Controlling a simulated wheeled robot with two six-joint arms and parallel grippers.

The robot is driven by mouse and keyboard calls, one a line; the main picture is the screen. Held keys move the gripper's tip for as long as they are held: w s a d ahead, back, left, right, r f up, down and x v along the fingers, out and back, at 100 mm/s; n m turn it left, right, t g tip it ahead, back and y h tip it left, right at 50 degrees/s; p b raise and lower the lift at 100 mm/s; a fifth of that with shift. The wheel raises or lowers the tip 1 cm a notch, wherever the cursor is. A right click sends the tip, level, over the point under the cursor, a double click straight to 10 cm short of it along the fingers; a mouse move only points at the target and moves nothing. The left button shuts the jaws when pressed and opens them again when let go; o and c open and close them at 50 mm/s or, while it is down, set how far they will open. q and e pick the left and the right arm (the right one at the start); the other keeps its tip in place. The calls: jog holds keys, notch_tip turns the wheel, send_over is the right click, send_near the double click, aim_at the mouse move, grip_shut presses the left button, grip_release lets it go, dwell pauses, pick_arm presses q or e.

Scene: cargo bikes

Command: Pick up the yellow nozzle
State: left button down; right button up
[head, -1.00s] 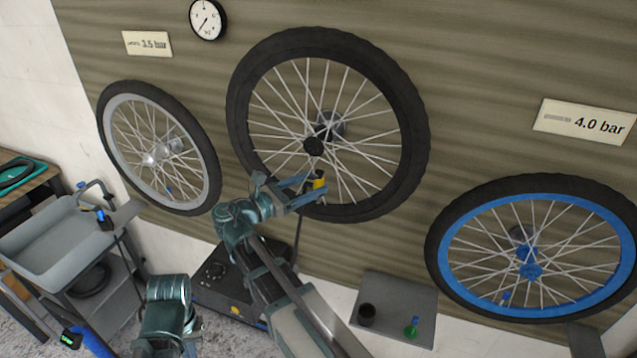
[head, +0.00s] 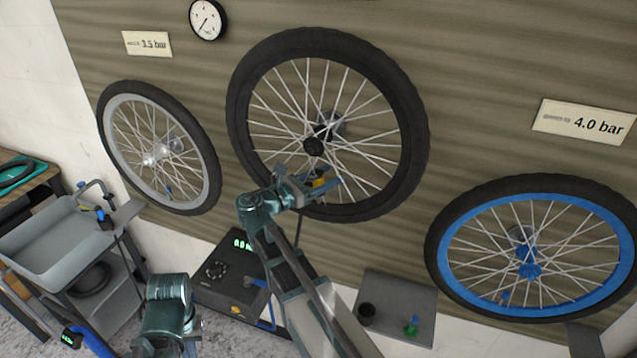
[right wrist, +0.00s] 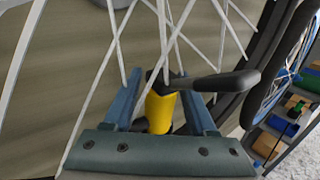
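The yellow nozzle (head: 319,182) is at the lower rim of the large middle wheel (head: 240,130), among the spokes. My right gripper (head: 324,181) is at the nozzle. In the right wrist view, the yellow nozzle (right wrist: 159,112) with its black lever stands between the two blue fingers of the right gripper (right wrist: 162,90). The fingers are apart, with a gap showing on both sides of the nozzle. The nozzle's lower end is partly hidden by the gripper body.
A black compressor (head: 222,283) with a green display stands below the middle wheel. A grey-rimmed wheel (head: 112,112) is at left, a blue-rimmed wheel (head: 447,270) at right. A small grey shelf (head: 392,290) holds a black cup and a green-and-blue piece. A grey basin cart (head: 50,245) is at left.

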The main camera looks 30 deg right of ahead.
grip_shut()
